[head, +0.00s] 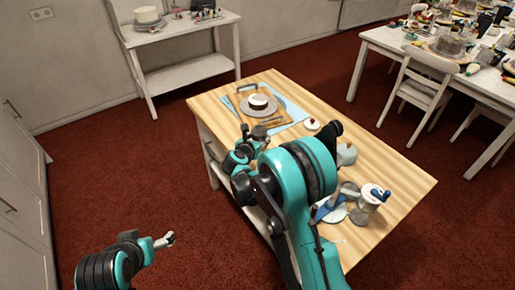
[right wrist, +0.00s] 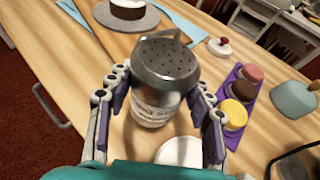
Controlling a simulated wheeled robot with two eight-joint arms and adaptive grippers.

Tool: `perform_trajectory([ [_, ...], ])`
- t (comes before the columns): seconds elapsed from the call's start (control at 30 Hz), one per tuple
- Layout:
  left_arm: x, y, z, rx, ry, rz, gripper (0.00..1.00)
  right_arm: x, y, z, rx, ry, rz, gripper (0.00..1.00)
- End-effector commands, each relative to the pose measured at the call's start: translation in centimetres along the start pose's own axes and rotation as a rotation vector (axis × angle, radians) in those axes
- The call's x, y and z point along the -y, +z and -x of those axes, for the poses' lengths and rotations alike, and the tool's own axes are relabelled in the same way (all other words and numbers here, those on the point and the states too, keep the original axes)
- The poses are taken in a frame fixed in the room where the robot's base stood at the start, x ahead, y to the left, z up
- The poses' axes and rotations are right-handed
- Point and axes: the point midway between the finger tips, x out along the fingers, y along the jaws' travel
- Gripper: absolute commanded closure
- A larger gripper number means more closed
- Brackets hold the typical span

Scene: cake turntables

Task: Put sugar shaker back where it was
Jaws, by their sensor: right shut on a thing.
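The sugar shaker (right wrist: 165,75) has a grey domed lid with holes and a clear, labelled body. In the right wrist view my right gripper (right wrist: 160,112) is shut around its body, with one finger on each side. The shaker is upright or slightly tilted over the wooden tabletop (head: 375,150); I cannot tell whether its base touches. In the head view my right gripper (head: 256,136) is at the table's near left side, close to the cake, and the shaker is small and partly hidden there. My left gripper (head: 166,240) hangs over the red floor, away from the table; its jaw state is unclear.
A small cake (head: 258,101) stands on a grey round plate (right wrist: 98,20) beyond the shaker. A purple tray (right wrist: 247,82) with coloured rounds lies to the right. A jar (head: 374,196) stands at the near right.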

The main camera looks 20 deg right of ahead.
Motion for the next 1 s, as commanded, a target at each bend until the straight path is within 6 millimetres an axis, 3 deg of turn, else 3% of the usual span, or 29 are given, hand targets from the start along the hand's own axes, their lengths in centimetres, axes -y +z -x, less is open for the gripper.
perform_trajectory([
  [0.17, 0.0, 0.3, -0.5, 0.000, 0.000, 0.000, 0.17, -0.5, -0.9, -0.5, 0.000, 0.000, 0.001, 0.87],
  [0.4, 0.0, 1.4, -1.9, 0.000, 0.000, 0.000, 0.17, -0.5, -4.0, -1.8, 0.000, 0.001, 0.001, 0.87],
  [0.77, 0.0, 1.4, -2.0, 0.000, 0.000, 0.000, 0.17, -0.4, -4.2, -1.9, 0.000, 0.000, 0.001, 0.87],
  [0.8, 0.0, 1.4, -2.0, 0.000, 0.000, 0.000, 0.17, -0.4, -4.2, -1.9, 0.000, 0.000, 0.000, 0.41],
  [0.87, 0.0, 1.4, -1.9, 0.000, 0.000, 0.000, 0.17, -0.4, -4.1, -1.8, 0.000, 0.000, 0.000, 0.28],
  [1.0, 0.0, 1.4, -1.9, 0.000, 0.000, 0.000, 0.17, -0.4, -4.1, -1.8, 0.000, 0.000, 0.000, 0.28],
])
